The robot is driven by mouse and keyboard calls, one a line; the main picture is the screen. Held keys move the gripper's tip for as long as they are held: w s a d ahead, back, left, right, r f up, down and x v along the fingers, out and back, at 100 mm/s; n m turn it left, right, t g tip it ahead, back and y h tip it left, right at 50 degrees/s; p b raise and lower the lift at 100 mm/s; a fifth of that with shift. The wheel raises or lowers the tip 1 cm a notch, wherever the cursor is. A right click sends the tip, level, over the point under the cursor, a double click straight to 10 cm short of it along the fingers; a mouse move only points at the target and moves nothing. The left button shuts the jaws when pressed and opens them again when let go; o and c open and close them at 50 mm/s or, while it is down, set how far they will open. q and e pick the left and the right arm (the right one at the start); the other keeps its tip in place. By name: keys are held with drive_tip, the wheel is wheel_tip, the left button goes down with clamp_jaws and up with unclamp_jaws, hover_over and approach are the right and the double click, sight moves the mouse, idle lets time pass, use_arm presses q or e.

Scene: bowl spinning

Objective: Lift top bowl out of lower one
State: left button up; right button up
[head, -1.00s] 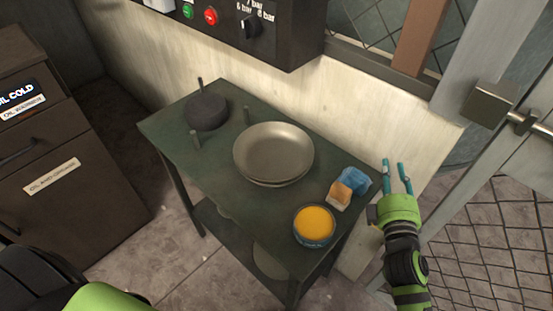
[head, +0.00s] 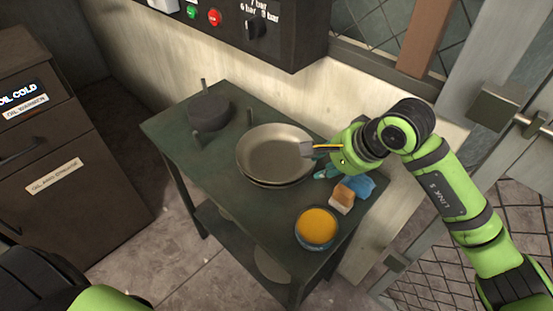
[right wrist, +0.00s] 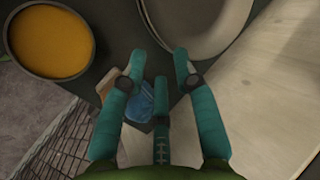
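The top bowl (head: 272,152), wide, shallow and metallic, sits nested in the lower bowl (head: 270,185) on the green table. Only a thin strip of the lower bowl's rim shows at the front. My right gripper (head: 322,172) is at the right side of the bowls, fingers low and partly hidden by its own green body. In the right wrist view, its teal fingers (right wrist: 158,66) are spread with nothing between them. The bowl rim (right wrist: 178,50) lies just beyond the fingertips; I cannot tell whether they touch. My left gripper is out of view.
A blue cloth (head: 361,186) and an orange-and-white sponge-like block (head: 342,197) lie under and beside the right gripper. A tin with orange contents (head: 317,226) stands at the table's front right. A dark round object (head: 208,112) and short upright pegs are at the back left.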

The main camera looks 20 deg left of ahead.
drive_tip(key=p+x, duration=0.1)
drive_tip(key=x, duration=0.2)
drive_tip(key=p+x, duration=0.1)
drive_tip(key=x, duration=0.2)
drive_tip(key=shift+a+f, duration=0.15)
drive_tip(key=shift+a, duration=0.25)
clamp_jaws()
